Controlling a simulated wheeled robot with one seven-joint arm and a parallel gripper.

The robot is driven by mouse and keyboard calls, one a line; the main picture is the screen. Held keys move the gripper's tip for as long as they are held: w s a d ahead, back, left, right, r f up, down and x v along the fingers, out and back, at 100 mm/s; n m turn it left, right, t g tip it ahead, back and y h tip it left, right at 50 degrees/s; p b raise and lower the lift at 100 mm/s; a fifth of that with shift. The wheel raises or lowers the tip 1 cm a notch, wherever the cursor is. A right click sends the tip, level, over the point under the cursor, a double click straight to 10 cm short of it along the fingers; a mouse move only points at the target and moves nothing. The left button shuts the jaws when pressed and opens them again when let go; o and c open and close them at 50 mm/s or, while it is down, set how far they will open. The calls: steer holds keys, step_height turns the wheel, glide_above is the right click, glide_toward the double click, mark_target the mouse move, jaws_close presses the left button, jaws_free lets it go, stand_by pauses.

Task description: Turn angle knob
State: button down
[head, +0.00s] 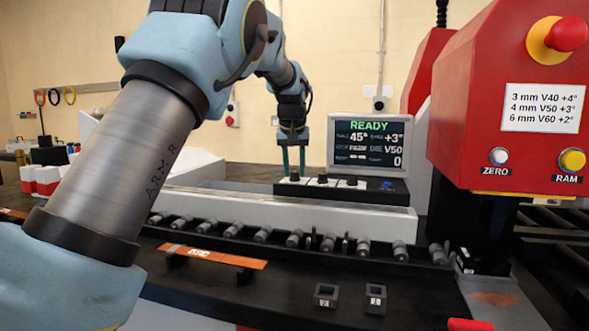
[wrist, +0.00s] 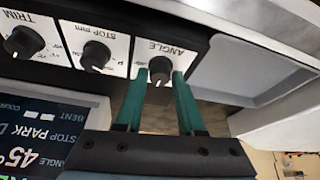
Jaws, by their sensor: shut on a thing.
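The angle knob (wrist: 160,66) is a black knob on a white plate lettered ANGLE, upside down in the wrist view. My gripper (wrist: 161,78) has two green fingers, one on each side of this knob, and is shut on it. In the head view my gripper (head: 294,172) reaches down to the left end of the control panel (head: 398,190); the angle knob is hard to make out there. The display (head: 368,141) reads READY, 45° and +3°, with DIE V50.
The stop knob (wrist: 95,54) and trim knob (wrist: 24,42) sit beside the angle knob. A blue button (head: 387,185) is on the panel's right. The red press head (head: 510,90) carries ZERO (head: 499,156) and RAM (head: 571,160) buttons. A copper bar (head: 212,255) lies in front.

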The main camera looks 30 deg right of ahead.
steer(key=shift+r+n+p, duration=0.15)
steer(key=shift+n+p, duration=0.15)
steer(key=n+p, duration=0.1)
steer(key=n+y+p, duration=0.1)
steer(key=n+p, duration=0.1)
steer(key=shift+d+t+y, duration=0.15)
steer(key=shift+t+y, duration=0.15)
steer(key=shift+t, duration=0.1)
steer(key=shift+n+y+p, duration=0.6)
steer(key=shift+n+p, duration=0.75)
steer(key=shift+n, duration=0.65)
steer(key=c, duration=0.5)
jaws_free()
steer(key=b+v, duration=0.2)
steer(key=v, duration=0.8)
steer(key=shift+s+d+r, duration=0.1)
steer(key=shift+d+r, duration=0.05)
steer(key=shift+r, duration=0.1)
